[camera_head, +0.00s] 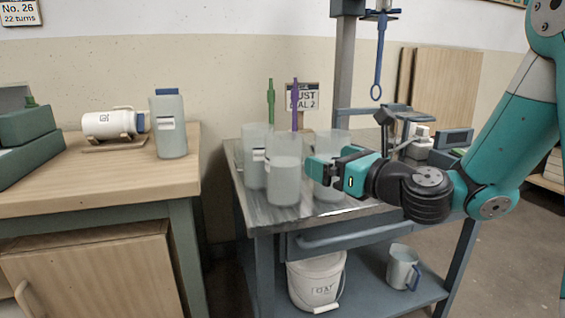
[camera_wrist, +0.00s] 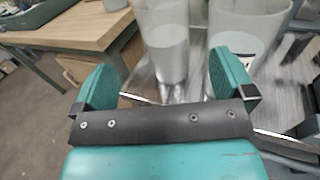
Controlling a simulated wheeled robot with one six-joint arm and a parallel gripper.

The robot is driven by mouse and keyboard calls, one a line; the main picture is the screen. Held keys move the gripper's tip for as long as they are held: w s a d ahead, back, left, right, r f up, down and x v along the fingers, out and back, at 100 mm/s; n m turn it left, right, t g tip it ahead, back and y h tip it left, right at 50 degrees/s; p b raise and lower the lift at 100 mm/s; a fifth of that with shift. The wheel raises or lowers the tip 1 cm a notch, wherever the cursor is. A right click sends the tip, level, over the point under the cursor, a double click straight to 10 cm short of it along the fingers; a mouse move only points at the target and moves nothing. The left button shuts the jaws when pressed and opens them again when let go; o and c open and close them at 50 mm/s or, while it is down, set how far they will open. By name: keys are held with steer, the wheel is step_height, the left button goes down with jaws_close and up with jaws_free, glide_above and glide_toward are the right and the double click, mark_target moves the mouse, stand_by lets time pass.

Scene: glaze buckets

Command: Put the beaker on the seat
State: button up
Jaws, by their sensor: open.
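Several clear beakers stand close together on the metal-topped cart. My gripper (camera_head: 328,170) is open at the right of the front beaker and partly covers the right beaker. In the wrist view, a half-filled beaker (camera_wrist: 165,50) stands ahead of my gripper (camera_wrist: 164,78), between the spread fingers. Another beaker (camera_wrist: 245,28) is partly hidden by the right finger. I cannot pick out the seat.
Green (camera_head: 271,103) and purple (camera_head: 295,105) rods rise behind the beakers. A post with a hanging hook (camera_head: 377,60) stands at the cart's back. A white bucket (camera_head: 316,281) sits on the lower shelf.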

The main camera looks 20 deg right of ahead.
mark_target(295, 142)
steer(key=p+x, duration=0.3)
steer(key=x, duration=0.1)
steer(key=p+x, duration=0.3)
steer(key=x, duration=0.1)
steer(key=shift+r+p, duration=0.25)
steer(key=shift+p, duration=0.15)
steer(key=shift+w+a+f, duration=0.2)
steer(key=shift+w+a, duration=0.05)
steer(key=shift+w, duration=0.25)
steer(key=w+p, duration=0.1)
steer(key=w+a+p, duration=0.1)
steer(key=p, duration=0.1)
steer(key=w+r+p, duration=0.1)
steer(key=w+p, duration=0.1)
steer(key=shift+a+r, duration=0.1)
steer(key=shift+a, duration=0.15)
steer(key=shift+w+a+f, duration=0.15)
steer(key=shift+w+f, duration=0.1)
steer(key=shift+w, duration=0.2)
steer(key=shift+r, duration=0.1)
steer(key=c, duration=1.8)
steer(key=shift+p, duration=0.3)
